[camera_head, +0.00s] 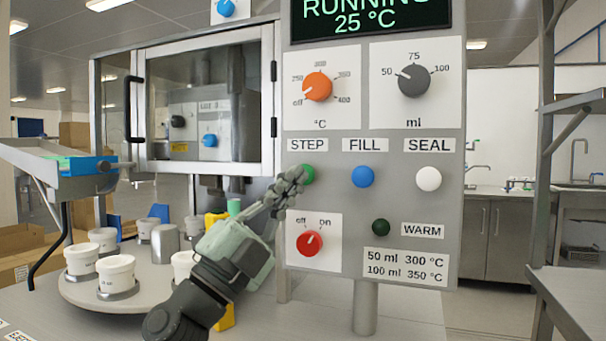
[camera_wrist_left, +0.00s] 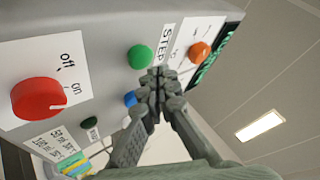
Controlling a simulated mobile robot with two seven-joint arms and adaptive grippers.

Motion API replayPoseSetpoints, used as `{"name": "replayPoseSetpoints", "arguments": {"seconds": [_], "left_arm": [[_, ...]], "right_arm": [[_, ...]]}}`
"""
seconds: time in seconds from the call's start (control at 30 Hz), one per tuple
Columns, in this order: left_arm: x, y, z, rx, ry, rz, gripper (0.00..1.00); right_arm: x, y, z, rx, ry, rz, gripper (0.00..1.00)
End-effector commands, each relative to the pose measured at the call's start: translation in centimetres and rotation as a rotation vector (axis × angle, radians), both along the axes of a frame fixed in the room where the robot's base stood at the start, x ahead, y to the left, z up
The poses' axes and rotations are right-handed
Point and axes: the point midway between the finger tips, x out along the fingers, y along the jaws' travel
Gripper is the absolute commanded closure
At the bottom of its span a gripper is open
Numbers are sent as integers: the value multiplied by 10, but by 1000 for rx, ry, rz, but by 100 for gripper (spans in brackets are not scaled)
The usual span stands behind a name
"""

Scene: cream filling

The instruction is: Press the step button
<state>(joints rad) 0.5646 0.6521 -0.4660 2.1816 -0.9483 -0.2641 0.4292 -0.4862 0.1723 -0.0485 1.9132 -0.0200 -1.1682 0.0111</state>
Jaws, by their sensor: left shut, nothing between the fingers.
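The green step button (camera_head: 308,174) is on the grey control panel, under the STEP label (camera_head: 307,145). It also shows in the left wrist view (camera_wrist_left: 140,56), round and mostly unobstructed. My left gripper (camera_head: 297,178) reaches up from the lower left, its fingers closed together and empty. In the head view its tips overlap the left side of the button. In the left wrist view the closed tips (camera_wrist_left: 158,76) appear just beside the button; I cannot tell whether they touch it. My right gripper is out of view.
The blue FILL button (camera_head: 363,177) and white SEAL button (camera_head: 429,179) sit to the right. A red off/on knob (camera_head: 310,243) is below. A turntable (camera_head: 75,290) with several white cups is at the left, near my arm. The display reads RUNNING, 25 °C.

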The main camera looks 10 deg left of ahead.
Motion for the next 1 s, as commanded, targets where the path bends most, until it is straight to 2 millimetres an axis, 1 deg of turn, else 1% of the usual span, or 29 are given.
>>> {"name": "replayPoseSetpoints", "arguments": {"seconds": [0.27, 0.7, 0.83, 1.0], "left_arm": [[-3, 1, 0, 0, 0, 0, 100], [-44, 9, 0, 0, 0, 0, 100], [-49, 10, 0, 0, 0, 0, 100], [-49, 10, 0, 0, 0, 0, 100]], "right_arm": [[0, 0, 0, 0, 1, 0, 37], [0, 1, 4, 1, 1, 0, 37], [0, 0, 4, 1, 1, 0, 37], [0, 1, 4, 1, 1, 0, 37]]}}
